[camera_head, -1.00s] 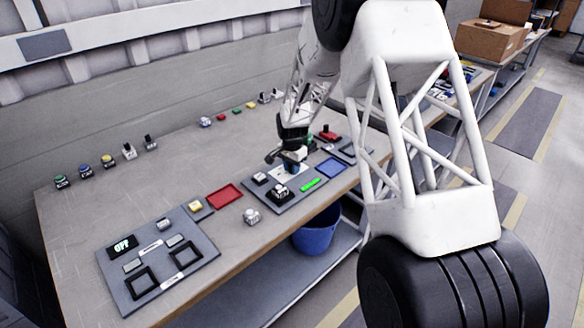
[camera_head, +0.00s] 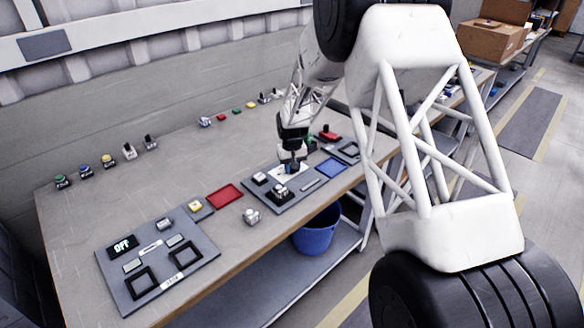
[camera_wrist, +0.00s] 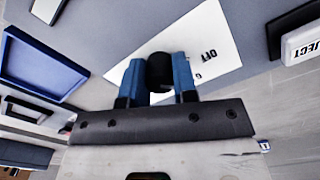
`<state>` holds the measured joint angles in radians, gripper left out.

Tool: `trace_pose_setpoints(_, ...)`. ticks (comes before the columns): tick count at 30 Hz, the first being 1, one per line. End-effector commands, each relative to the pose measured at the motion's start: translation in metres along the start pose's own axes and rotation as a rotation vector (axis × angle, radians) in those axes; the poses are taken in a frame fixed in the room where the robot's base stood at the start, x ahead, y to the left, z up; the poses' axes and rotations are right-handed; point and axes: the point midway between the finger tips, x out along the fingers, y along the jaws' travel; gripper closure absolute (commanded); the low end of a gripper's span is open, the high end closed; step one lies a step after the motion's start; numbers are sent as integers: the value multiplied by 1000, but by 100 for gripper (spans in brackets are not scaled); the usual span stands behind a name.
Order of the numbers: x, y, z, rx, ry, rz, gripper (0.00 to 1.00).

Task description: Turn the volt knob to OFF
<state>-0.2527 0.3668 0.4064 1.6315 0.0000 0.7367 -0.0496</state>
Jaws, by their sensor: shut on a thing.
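The volt knob (camera_wrist: 160,72) is a dark round knob on a white label plate (camera_wrist: 205,45) marked "OFF". My gripper (camera_wrist: 160,82), with blue fingers, is shut on the knob, one finger on each side, in the wrist view. In the head view my gripper (camera_head: 290,166) reaches down onto the white plate (camera_head: 284,174) of the grey panel (camera_head: 262,192); the knob is mostly hidden there. A grey, unlit bar (camera_head: 314,185) lies on the same panel. The knob's exact pointing direction cannot be told.
A blue tray (camera_head: 331,168) is right of the panel, and a red tray (camera_head: 225,195) is left. A second panel (camera_head: 195,268) with a small display reading "OFF" (camera_head: 123,245) lies front left. A blue bucket (camera_head: 316,236) stands below the table edge. Several buttons and switches line the back.

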Motion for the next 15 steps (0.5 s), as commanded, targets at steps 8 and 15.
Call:
trace_pose_setpoints(8, 0, 0, 1, -169, -2, 0, 97)
trace_pose_setpoints(15, 1, 0, 1, -230, -2, 0, 97)
